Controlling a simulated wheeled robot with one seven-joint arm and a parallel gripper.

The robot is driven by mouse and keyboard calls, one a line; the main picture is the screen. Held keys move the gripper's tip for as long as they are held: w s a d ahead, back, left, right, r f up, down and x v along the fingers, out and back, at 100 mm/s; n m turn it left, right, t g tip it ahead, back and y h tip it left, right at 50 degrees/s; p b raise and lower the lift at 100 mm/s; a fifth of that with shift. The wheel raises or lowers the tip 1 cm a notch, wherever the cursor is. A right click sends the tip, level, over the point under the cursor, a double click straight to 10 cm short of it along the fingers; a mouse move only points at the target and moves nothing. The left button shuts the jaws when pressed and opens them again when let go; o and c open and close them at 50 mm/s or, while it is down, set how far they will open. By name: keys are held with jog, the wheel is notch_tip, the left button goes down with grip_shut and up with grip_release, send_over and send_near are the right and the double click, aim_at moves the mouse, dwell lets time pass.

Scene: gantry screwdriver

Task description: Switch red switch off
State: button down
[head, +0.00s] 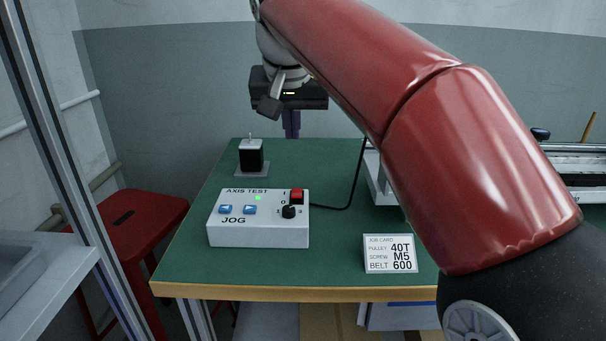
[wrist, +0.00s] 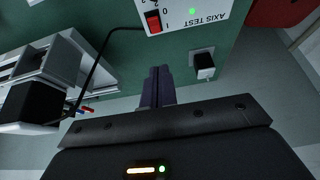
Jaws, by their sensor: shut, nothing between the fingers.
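The red rocker switch (head: 297,195) sits at the upper right of the white AXIS TEST box (head: 230,236), with marks 1 and 0 to its left. It also shows at the top of the wrist view (wrist: 153,21). Which side of it is pressed is too small to tell. A green light (head: 257,198) on the box is lit. My gripper (head: 291,136) is shut and empty, its dark fingers pointing down beyond the box and apart from it. In the wrist view its fingertips (wrist: 159,69) lie below the switch in the picture.
A black motor with a white top (head: 251,157) stands behind the box. The box also has two blue jog buttons (head: 237,209) and a black knob (head: 288,212). A job card (head: 389,254) stands front right. A cable (head: 350,190) runs right. A red stool (head: 140,220) is left.

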dwell(0.3)
jog(key=b, duration=0.1)
send_over(295, 192)
jog(key=f, duration=0.9)
jog(key=shift+s+a, duration=0.1)
jog(key=shift+s, duration=0.25)
jog(key=shift+s+f+b, duration=0.2)
jog(key=shift+f, duration=0.4)
jog(key=shift+s+f+b, duration=0.15)
jog(key=shift+s+f, duration=0.05)
jog(key=shift+f, duration=0.4)
jog(key=shift+s+f, duration=0.2)
jog(key=shift+f, duration=0.45)
